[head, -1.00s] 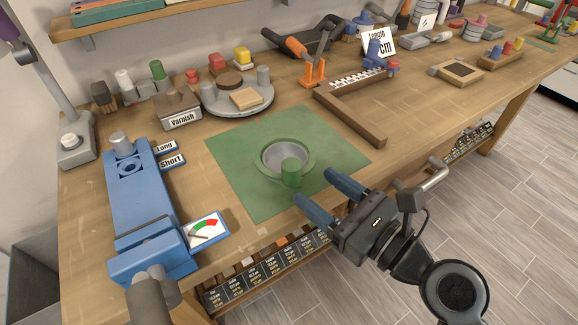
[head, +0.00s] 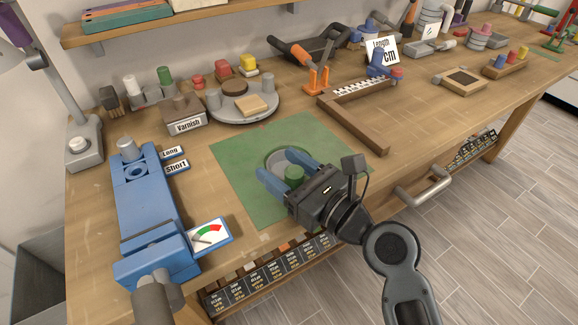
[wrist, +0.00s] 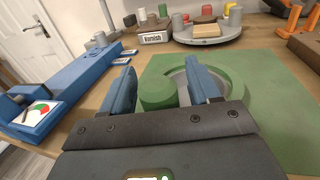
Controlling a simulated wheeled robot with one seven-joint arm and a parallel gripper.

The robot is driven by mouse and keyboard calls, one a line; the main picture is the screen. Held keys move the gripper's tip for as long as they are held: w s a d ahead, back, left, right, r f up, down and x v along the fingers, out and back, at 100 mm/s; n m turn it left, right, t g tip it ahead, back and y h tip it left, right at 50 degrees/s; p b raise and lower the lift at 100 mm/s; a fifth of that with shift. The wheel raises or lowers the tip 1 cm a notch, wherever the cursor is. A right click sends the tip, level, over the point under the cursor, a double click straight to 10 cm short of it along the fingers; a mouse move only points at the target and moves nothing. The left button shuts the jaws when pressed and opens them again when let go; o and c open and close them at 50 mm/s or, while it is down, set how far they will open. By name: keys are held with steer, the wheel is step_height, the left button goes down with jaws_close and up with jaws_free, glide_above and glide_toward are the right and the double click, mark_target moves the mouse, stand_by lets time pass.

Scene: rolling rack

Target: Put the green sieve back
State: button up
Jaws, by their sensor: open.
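The green sieve (head: 293,174), a round grey bowl with a green rim and a thick green knob, sits on the green mat (head: 238,150) near the bench's front edge. My gripper (head: 276,166) is open, with one blue finger on each side of the knob. The fingers and gripper body hide much of the bowl.
A blue bench device (head: 140,205) with a dial stands left. A round grey turntable (head: 243,113) with small parts and a Varnish box (head: 186,118) are behind the mat. A wooden measuring frame (head: 355,115) lies right. Grey stacked pieces (head: 480,38) stand far right.

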jaws_close()
stand_by(0.5)
